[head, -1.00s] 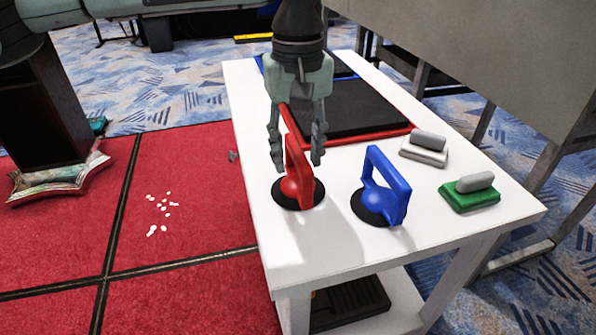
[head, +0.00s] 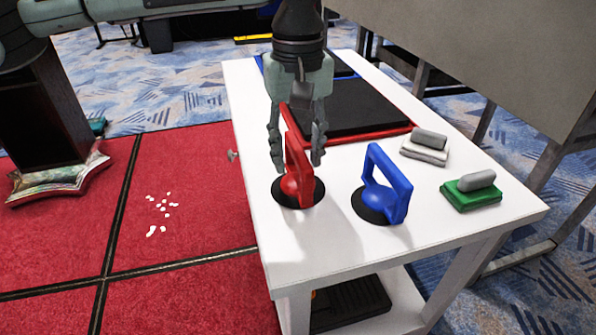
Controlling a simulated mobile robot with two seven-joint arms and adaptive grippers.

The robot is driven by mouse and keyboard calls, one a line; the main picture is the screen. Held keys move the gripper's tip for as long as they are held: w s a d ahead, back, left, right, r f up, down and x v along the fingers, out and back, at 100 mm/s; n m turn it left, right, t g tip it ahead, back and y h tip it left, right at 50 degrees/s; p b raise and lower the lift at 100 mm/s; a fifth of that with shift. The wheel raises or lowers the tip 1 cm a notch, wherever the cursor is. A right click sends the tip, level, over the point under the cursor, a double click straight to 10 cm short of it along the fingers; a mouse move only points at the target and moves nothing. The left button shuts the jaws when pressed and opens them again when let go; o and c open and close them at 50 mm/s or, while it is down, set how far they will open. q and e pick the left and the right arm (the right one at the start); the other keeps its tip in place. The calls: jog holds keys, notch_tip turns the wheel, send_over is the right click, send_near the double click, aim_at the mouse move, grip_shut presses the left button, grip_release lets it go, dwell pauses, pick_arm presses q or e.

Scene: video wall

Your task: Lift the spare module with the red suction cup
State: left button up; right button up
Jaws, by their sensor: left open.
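The red suction cup (head: 297,184) stands on the white table (head: 325,250) near its left edge, with its black disc on the tabletop and its handle upright. My left gripper (head: 297,166) points down at it, open, with one finger on each side of the red handle. I cannot tell whether the fingers touch it. A black module in a red frame (head: 350,110) lies on the table behind the cup. Another module with a blue frame (head: 342,66) lies farther back, partly hidden by my gripper. My right gripper is not in view.
A blue suction cup (head: 383,190) stands to the right of the red one. A green block with a grey grip (head: 470,192) and a white one (head: 424,147) lie near the right edge. A grey panel (head: 480,50) rises at the right. White bits (head: 160,208) lie on the red carpet.

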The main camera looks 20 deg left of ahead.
pick_arm(q)
jog(key=shift+c, duration=0.6)
grip_shut()
jog(key=shift+r, duration=0.1)
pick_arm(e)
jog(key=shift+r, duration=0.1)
pick_arm(q)
jog(key=shift+r+p, duration=0.4)
jog(key=shift+p, duration=0.15)
jog(key=shift+r, duration=0.35)
jog(key=r+b, duration=0.1)
jog(key=r, duration=0.2)
jog(key=shift+s+r, duration=0.15)
jog(key=shift+s, duration=0.05)
jog(key=s+a+r, duration=0.3)
jog(key=s+r, duration=0.3)
jog(key=s, duration=0.4)
jog(key=shift+s+r+b, duration=0.25)
jog(key=shift+s+b, duration=0.15)
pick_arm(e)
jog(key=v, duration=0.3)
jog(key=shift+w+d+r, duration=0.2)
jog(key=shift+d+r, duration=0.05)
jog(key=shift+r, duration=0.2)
